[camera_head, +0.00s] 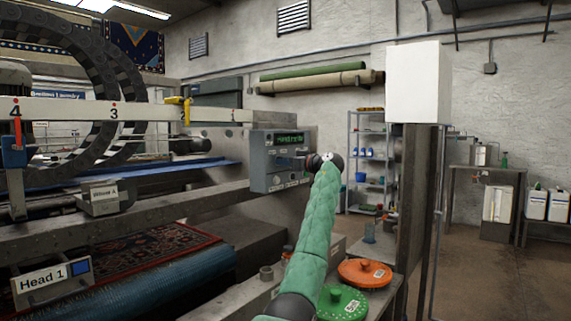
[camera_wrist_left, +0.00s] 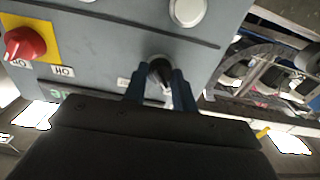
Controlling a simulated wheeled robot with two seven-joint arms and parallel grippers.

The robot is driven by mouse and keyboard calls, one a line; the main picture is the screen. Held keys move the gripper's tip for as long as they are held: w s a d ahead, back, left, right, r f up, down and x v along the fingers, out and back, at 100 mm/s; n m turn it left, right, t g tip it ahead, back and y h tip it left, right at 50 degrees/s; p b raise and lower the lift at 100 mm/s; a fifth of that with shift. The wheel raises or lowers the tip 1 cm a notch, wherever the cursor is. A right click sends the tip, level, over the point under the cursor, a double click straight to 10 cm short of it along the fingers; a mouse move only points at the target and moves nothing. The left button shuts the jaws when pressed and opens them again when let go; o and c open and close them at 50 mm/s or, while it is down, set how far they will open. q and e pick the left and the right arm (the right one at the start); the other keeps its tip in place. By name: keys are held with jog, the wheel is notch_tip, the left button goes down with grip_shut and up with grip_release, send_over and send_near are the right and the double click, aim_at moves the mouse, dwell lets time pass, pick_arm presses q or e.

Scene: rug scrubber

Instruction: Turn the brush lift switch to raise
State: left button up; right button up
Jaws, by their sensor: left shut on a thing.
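The grey control box (camera_head: 279,160) with a lit green display (camera_head: 289,139) stands at the end of the machine rail in the head view. My left arm reaches up to its right side, and the gripper's fingertips are hidden there behind my wrist. In the left wrist view, my left gripper (camera_wrist_left: 161,90) is shut on a small dark switch knob (camera_wrist_left: 160,69) on the grey panel (camera_wrist_left: 105,55). One finger lies on each side of the knob. The small label beside it is partly covered, so I cannot read the switch's setting. My right gripper is in neither view.
A red rotary knob (camera_wrist_left: 26,44) on a yellow plate and a round pale button (camera_wrist_left: 188,10) are on the same panel. Orange (camera_head: 365,272) and green (camera_head: 342,303) round lids lie beside my forearm. A dark post with a white box (camera_head: 418,82) stands to the right.

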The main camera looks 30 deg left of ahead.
pick_arm(q)
jog(key=shift+f, duration=0.15)
jog(key=o, duration=1)
jog(key=d, duration=0.7)
jog(key=shift+s+d, duration=0.3)
jog(key=shift+d, duration=0.05)
